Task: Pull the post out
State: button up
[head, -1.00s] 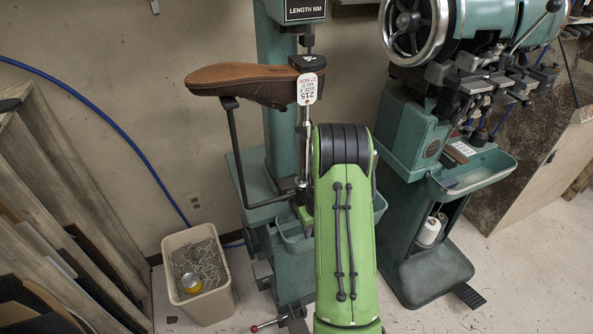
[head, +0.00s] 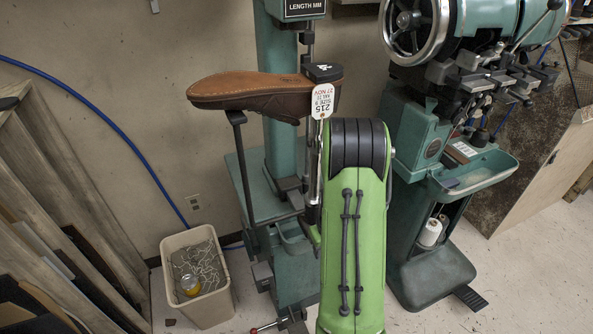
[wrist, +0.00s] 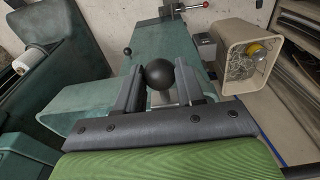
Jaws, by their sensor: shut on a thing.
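In the head view a thin black post (head: 243,165) with a bent lower arm rises in front of the teal column machine (head: 284,140). A brown shoe (head: 250,92), sole up, rests on its top, with a black heel piece (head: 323,72) and a white tag (head: 322,101) at its right end. In the wrist view my gripper (wrist: 161,84) is shut on a black ball knob (wrist: 160,73) between its fingers. In the head view my own green arm hides the gripper and knob. How the knob joins the post is hidden.
A second teal machine with a handwheel (head: 416,28) and tray (head: 480,172) stands close on the right. A beige bin (head: 204,298) of wire pieces stands at lower left, also in the wrist view (wrist: 229,80). Planks (head: 50,180) lean at the left. A blue hose (head: 125,138) runs along the wall.

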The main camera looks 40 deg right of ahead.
jog(key=s, duration=0.1)
jog(key=s+a+b, duration=0.1)
jog(key=s, duration=0.3)
jog(key=shift+a, duration=0.25)
dwell(0.4)
jog(key=o, duration=1.3)
jog(key=shift+o, duration=0.2)
notch_tip(320, 180, up, 7)
jog(key=s+p, duration=0.2)
jog(key=p, duration=0.2)
jog(key=shift+a+p, duration=0.3)
